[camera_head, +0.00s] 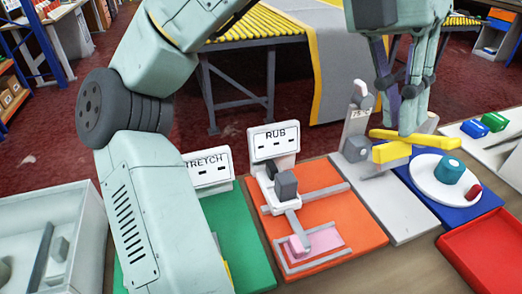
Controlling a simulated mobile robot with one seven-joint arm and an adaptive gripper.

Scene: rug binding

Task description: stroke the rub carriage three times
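The rub station is an orange board (352,222) with an upright white sign (275,141) reading "RUB". Grey rails (326,192) and a dark grey block (286,184) sit in front of the sign. A light grey bar runs from the block area down to a pink pad (328,239) inside a grey frame; which part is the carriage is not certain. My gripper (406,128) points down to the right of the rub board, over the white station with yellow bars (398,153). Its fingertips overlap the yellow bars, so contact, opening and grasp cannot be told.
A green board (240,237) with a sign partly hidden by my arm lies left. Right are a white board (400,214), a blue board (476,208) with a white plate (428,182), and a red tray (462,248). A grey bin (85,215) stands far left.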

